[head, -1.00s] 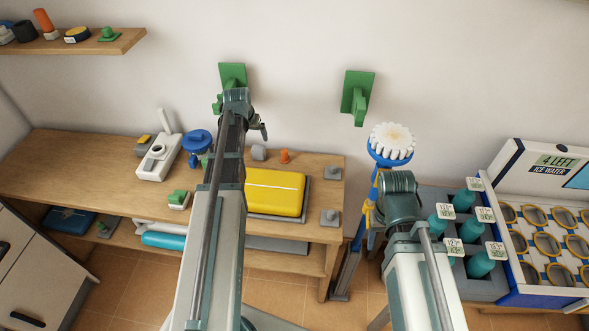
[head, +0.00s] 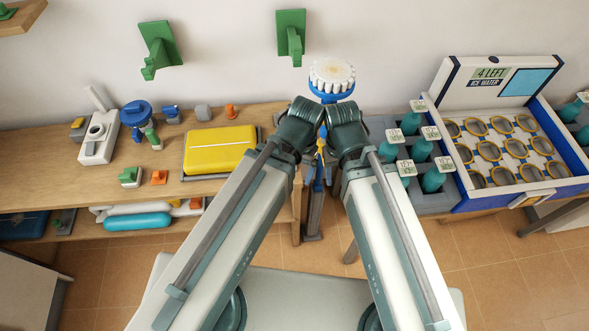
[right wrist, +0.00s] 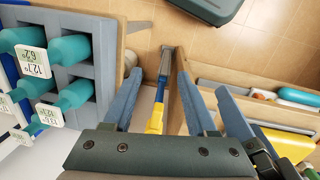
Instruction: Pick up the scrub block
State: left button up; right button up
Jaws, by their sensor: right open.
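I cannot tell for certain which piece is the scrub block. Small blocks on the wooden bench include a grey one (head: 203,112), a blue one (head: 172,113), an orange one (head: 159,177) and a green-and-white one (head: 130,177). My right gripper (head: 348,122) is beside my left gripper (head: 303,122), in front of the round white-headed brush (head: 332,75). In the right wrist view my right gripper (right wrist: 160,75) is open, with a blue-and-yellow pole (right wrist: 155,118) seen beyond its fingers. My left gripper's fingers are hidden in the head view.
The wooden bench (head: 60,170) carries a yellow case (head: 220,148) and a white device (head: 100,135). Right are a grey rack (head: 435,198) of teal bottles and a white-and-blue ice water box (head: 465,200). Green hooks (head: 160,50) are on the wall. Tiled floor is below.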

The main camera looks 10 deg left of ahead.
aim_at(202, 112)
jog(key=j, duration=0.4)
jog(key=i+j+u, duration=0.15)
jog(key=j, duration=0.25)
jog(key=i+j, duration=0.1)
jog(key=j, duration=0.3)
jog(key=j+u, duration=0.1)
jog(key=j, duration=0.25)
jog(key=i+j, duration=0.15)
jog(key=j, duration=0.25)
jog(key=i+j+u, duration=0.15)
jog(key=j, duration=0.2)
